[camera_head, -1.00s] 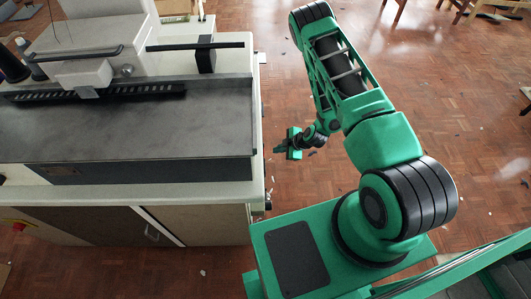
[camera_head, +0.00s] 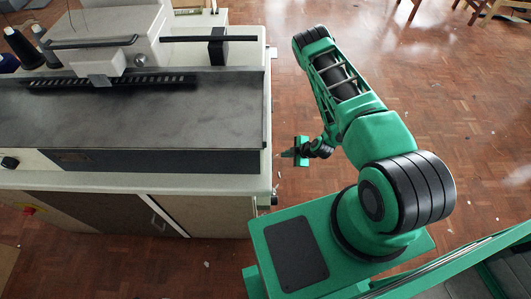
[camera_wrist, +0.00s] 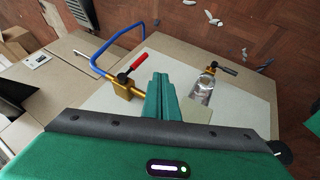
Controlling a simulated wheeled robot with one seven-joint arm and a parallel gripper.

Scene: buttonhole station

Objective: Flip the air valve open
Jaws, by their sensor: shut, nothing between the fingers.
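A brass valve (camera_wrist: 125,85) with a red lever (camera_wrist: 137,63) sits on the pale panel in the wrist view, left of my gripper's fingers. A blue hose (camera_wrist: 103,48) bends around to it. The lever slants up to the right. My gripper (camera_wrist: 160,82) is shut and empty; its teal fingers appear close beside the valve, and I cannot tell whether they touch. In the head view my gripper (camera_head: 286,153) is just right of the machine's right end. The valve cannot be made out there.
A clear-bowled fitting (camera_wrist: 202,88) with a black-handled part (camera_wrist: 224,68) is right of the fingers. The sewing machine (camera_head: 150,115), with thread cones (camera_head: 22,46), fills the head view's left. The parquet floor (camera_head: 480,110) to the right is open.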

